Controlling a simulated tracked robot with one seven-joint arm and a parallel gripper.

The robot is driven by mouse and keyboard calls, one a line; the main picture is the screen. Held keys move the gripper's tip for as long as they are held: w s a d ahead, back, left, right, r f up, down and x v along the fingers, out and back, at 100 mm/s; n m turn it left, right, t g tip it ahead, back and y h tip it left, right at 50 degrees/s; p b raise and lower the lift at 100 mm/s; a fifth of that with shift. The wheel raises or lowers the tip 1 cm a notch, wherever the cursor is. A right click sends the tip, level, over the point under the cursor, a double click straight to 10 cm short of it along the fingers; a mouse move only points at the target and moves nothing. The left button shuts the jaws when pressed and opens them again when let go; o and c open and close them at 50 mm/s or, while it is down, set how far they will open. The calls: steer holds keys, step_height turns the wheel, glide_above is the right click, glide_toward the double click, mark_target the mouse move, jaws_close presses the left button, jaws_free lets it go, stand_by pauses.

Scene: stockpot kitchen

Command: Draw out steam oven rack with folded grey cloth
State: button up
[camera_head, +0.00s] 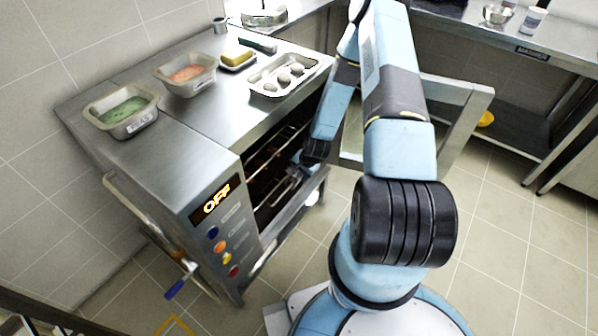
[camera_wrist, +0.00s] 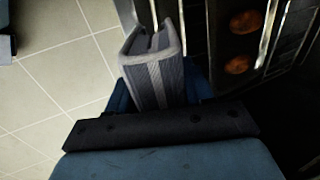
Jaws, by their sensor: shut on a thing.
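The steam oven (camera_head: 207,215) stands at left with its display reading OFF. Its door (camera_head: 455,92) is swung open to the right. The oven racks (camera_head: 262,158) show in the dark opening. My gripper (camera_head: 310,160) is at the right side of the opening, small and partly hidden by my arm in the head view. In the wrist view, the folded grey cloth (camera_wrist: 158,75) with a lighter stripe is between the fingers of my gripper (camera_wrist: 158,98), which is shut on it. The cloth's far end meets a metal rack edge (camera_wrist: 142,12); the exact contact is unclear.
Reddish-brown round items (camera_wrist: 243,40) lie on a rack beside the cloth. On the oven top are a tray of pale items (camera_head: 284,75), a pink-filled pan (camera_head: 186,73), a green-filled pan (camera_head: 121,109) and a yellow sponge-like block (camera_head: 238,58). Tiled floor (camera_head: 487,215) is clear at right.

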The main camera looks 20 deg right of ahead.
steer(key=shift+x, duration=2)
steer(key=shift+s+d, duration=0.1)
steer(key=shift+f, duration=0.25)
steer(key=shift+x, duration=0.75)
steer(key=shift+x, duration=1)
steer(key=shift+f, duration=0.35)
